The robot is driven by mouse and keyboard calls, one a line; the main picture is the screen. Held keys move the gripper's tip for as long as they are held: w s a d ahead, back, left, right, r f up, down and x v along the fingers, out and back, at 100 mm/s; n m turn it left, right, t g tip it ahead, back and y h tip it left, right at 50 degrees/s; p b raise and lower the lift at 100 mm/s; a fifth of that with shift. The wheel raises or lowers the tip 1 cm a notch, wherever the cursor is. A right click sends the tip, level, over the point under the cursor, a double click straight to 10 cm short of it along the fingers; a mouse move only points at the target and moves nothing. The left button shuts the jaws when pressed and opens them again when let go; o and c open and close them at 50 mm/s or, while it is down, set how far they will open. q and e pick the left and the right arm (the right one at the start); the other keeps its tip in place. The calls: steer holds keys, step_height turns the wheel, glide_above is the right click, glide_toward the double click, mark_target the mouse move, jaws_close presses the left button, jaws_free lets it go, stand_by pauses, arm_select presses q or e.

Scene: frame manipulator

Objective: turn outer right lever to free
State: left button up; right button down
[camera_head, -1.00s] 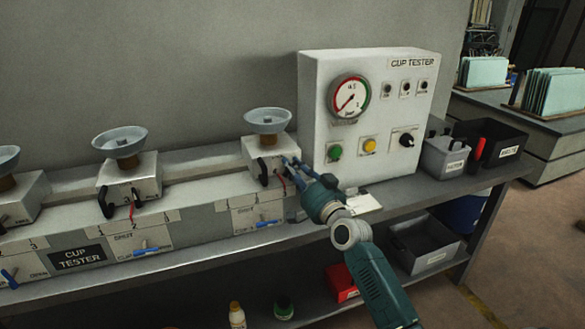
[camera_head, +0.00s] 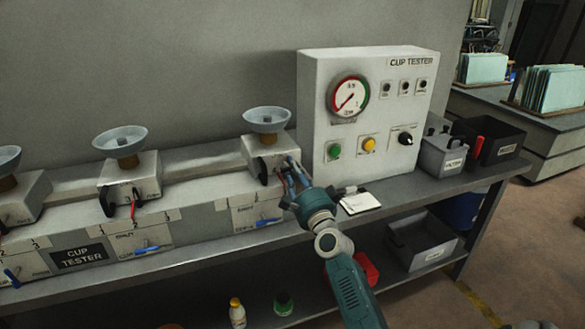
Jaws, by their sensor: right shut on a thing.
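My right gripper (camera_head: 291,168) is at the right front of the rightmost cup block (camera_head: 272,151), which carries a grey-blue cup (camera_head: 267,121). It is shut on the outer right lever, which its fingers almost fully hide. The lever's exact angle cannot be told. A black lever (camera_head: 262,172) hangs at the left of the same block, with a thin red part between it and the gripper. My left gripper is not in view.
The white cup tester panel (camera_head: 315,120) with gauge and knobs stands close right of the gripper. A blue-handled valve (camera_head: 268,222) is on the front face below. A notepad (camera_head: 360,203) lies on the bench. Grey and black bins stand further right.

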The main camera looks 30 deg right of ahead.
steer(key=shift+m, duration=0.5)
steer(key=c, duration=1.6)
jaws_free()
steer(key=v, duration=1.2)
steer(key=shift+f, duration=0.1)
steer(key=shift+a, duration=0.1)
